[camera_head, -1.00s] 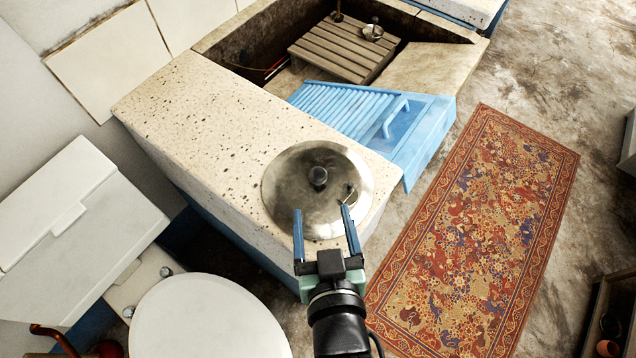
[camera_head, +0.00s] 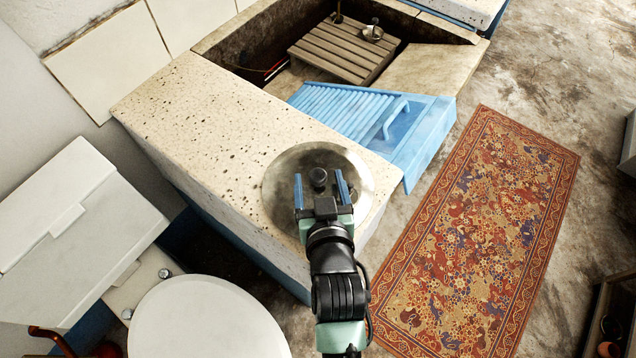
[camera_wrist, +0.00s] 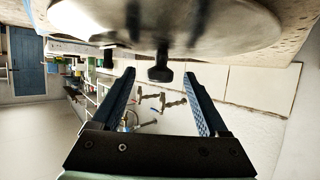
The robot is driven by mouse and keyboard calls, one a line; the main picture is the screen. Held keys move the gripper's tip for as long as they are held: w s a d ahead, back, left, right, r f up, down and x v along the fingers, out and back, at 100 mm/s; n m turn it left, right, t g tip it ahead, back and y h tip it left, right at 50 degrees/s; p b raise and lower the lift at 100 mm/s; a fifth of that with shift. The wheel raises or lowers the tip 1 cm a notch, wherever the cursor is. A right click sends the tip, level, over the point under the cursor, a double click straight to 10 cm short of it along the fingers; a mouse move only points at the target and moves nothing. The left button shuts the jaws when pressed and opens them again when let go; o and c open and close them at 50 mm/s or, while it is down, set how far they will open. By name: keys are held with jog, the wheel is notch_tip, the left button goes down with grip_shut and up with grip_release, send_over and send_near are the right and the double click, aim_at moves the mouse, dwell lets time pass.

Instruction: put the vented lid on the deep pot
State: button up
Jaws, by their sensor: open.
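The lid, a round steel disc (camera_head: 283,178) with a dark knob (camera_head: 318,178), lies on the speckled stone top. Its knob also shows in the wrist view (camera_wrist: 160,68), against the underturned-looking steel disc (camera_wrist: 200,25), with a smaller dark fitting (camera_wrist: 109,58) beside it. My gripper (camera_head: 319,174) is open, its two blue fingers over the lid on either side of the knob. In the wrist view the knob lies at or just beyond the fingertips (camera_wrist: 160,73); I cannot tell any contact. I cannot identify the deep pot in either view.
The stone top (camera_head: 200,110) is clear to the left. A blue washboard (camera_head: 345,110) leans at the trough, which holds a slatted board (camera_head: 335,58) with a small metal knobbed item (camera_head: 372,32). A white toilet (camera_head: 205,320) stands at lower left, a patterned rug (camera_head: 480,230) at right.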

jog(key=shift+x, duration=1.1)
grip_shut()
